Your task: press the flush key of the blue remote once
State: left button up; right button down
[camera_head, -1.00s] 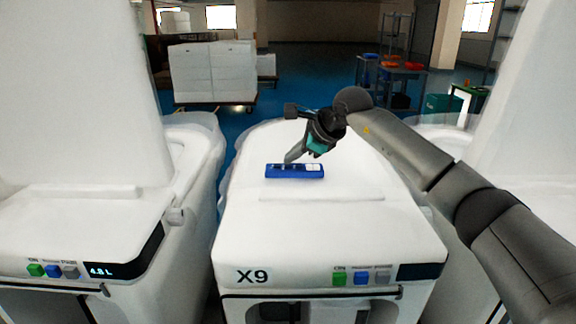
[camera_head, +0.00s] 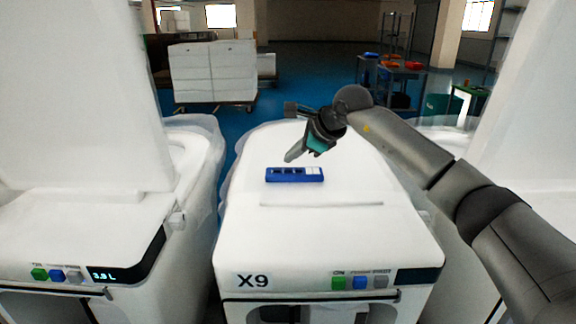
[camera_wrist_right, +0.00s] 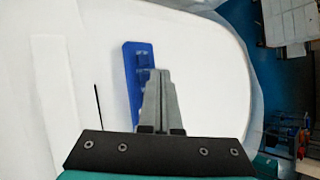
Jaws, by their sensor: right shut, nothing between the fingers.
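The blue remote (camera_head: 294,175) lies flat on the white lid of the middle toilet unit marked X9, with dark keys and a white patch at its right end. In the right wrist view the remote (camera_wrist_right: 133,62) shows partly hidden behind the fingers. My right gripper (camera_head: 290,158) is shut and empty, its tips just above and behind the remote's left half, with a small gap visible. The closed fingers also show in the right wrist view (camera_wrist_right: 160,78). The key labels are too small to read. My left gripper is out of view.
The X9 unit (camera_head: 330,245) has green, blue and grey buttons on its front panel. A similar unit on the left has a display (camera_head: 122,273) reading 3.9 L. White boxes on a cart (camera_head: 212,73) and shelves stand far behind. The lid around the remote is clear.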

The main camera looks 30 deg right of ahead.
notch_tip(320, 180, up, 5)
jog(key=p, duration=0.4)
dwell(0.3)
dwell(0.4)
